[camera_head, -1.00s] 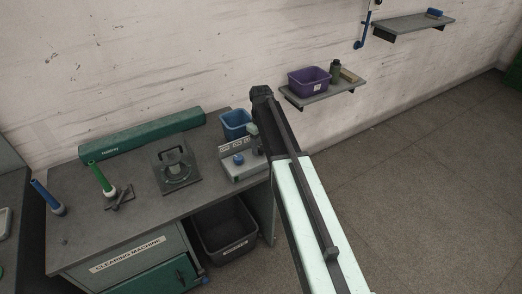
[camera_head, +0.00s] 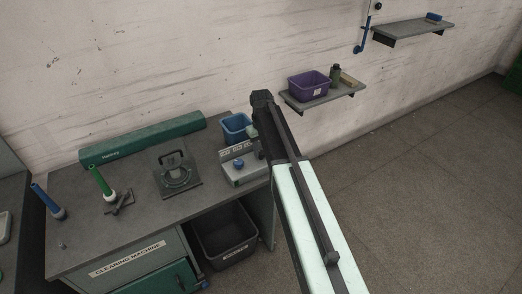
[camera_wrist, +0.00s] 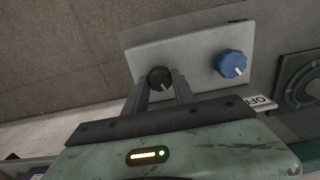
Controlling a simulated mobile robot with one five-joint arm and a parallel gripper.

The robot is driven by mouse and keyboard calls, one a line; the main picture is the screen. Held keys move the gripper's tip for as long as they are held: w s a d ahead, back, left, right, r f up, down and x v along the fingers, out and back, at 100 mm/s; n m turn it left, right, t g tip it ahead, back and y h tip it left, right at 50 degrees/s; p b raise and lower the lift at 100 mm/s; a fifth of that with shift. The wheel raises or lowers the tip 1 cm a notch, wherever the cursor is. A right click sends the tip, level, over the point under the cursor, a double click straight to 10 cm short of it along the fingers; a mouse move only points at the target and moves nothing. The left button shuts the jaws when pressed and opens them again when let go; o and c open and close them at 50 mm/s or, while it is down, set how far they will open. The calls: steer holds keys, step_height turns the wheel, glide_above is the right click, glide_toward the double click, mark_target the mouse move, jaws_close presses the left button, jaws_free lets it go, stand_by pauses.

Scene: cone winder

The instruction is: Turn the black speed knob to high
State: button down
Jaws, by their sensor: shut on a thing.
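The black knob (camera_wrist: 158,75) sits near the left end of a pale grey control box (camera_wrist: 195,52) in the wrist view. A light mark shows on its face, on the side toward my gripper. My gripper (camera_wrist: 162,84) has one finger on each side of the knob and is shut on it. A blue knob (camera_wrist: 231,63) with a white pointer line sits to the right on the same box. In the head view, the control box (camera_head: 229,180) stands at the right end of the workbench, with its blue knob (camera_head: 238,165) showing. My arm hides the black knob there.
A blue bin (camera_head: 236,128) stands behind the box. A metal unit with a handle (camera_head: 178,177) and a green spindle (camera_head: 101,181) stand to the left on the workbench (camera_head: 130,235). A shelf with a purple bin (camera_head: 309,85) is behind my arm.

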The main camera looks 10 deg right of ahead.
mark_target(261, 152)
steer(key=m, duration=0.5)
steer(key=shift+m, duration=0.3)
steer(key=m, duration=0.5)
steer(key=shift+m, duration=0.3)
steer(key=c, duration=1)
jaws_free()
steer(key=shift+c, duration=0.2)
steer(key=shift+r, duration=0.15)
step_height(261, 152, up, 8)
steer(key=p, duration=0.8)
steer(key=shift+f, duration=0.25)
